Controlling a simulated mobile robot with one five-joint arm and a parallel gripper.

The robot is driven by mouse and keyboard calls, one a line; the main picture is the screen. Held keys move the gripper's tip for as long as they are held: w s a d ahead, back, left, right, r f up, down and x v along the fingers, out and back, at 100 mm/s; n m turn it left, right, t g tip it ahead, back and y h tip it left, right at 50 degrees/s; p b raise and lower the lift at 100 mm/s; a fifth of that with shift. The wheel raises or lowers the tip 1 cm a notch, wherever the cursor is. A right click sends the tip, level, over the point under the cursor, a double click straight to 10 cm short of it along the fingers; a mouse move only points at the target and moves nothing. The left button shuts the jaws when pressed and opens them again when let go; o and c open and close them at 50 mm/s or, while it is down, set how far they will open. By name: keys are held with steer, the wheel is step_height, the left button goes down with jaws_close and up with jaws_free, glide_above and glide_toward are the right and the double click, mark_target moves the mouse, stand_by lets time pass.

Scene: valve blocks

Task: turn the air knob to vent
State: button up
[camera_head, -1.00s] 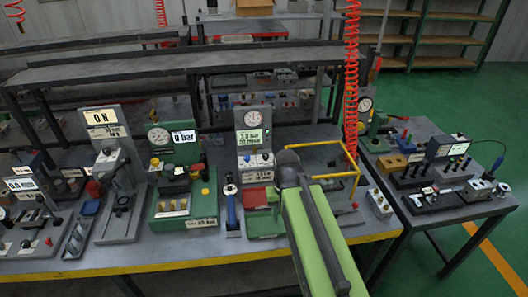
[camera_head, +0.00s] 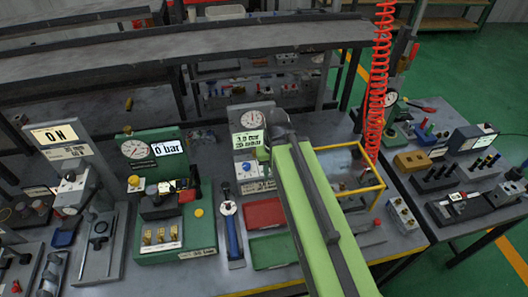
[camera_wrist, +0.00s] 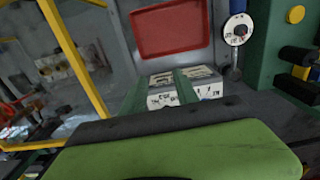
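A grey gauge station with a round gauge (camera_head: 257,117) and a lit green display (camera_head: 249,139) that seems to read 3.0 bar stands behind my arm. In the wrist view my gripper (camera_wrist: 160,77) shows two narrow green fingers apart, in front of a white block (camera_wrist: 207,86) with small printed labels. I see nothing held between them.
A red tray (camera_head: 264,213) and a green tray (camera_head: 272,251) lie in front of the station. A yellow frame (camera_head: 378,170) and a red coiled hose (camera_head: 377,90) stand to the right. A blue-handled tool with a round white dial (camera_head: 228,208) is to the left.

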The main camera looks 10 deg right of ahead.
steer(key=shift+o, duration=0.4)
steer(key=shift+s+d+r, duration=0.1)
steer(key=shift+d+r, duration=0.05)
steer(key=shift+o, duration=1.3)
steer(key=w+r+n+p, duration=0.7)
steer(key=w+r+p, duration=0.3)
steer(key=r+p, duration=0.3)
steer(key=shift+d+r+p, duration=0.2)
steer(key=shift+d+p, duration=0.05)
steer(key=shift+p, duration=0.1)
steer(key=shift+n, duration=0.3)
step_height(320, 180, down, 18)
steer(key=b, duration=1.8)
steer(key=shift+w, duration=0.15)
steer(key=shift+r, duration=0.1)
steer(key=shift+c, duration=0.4)
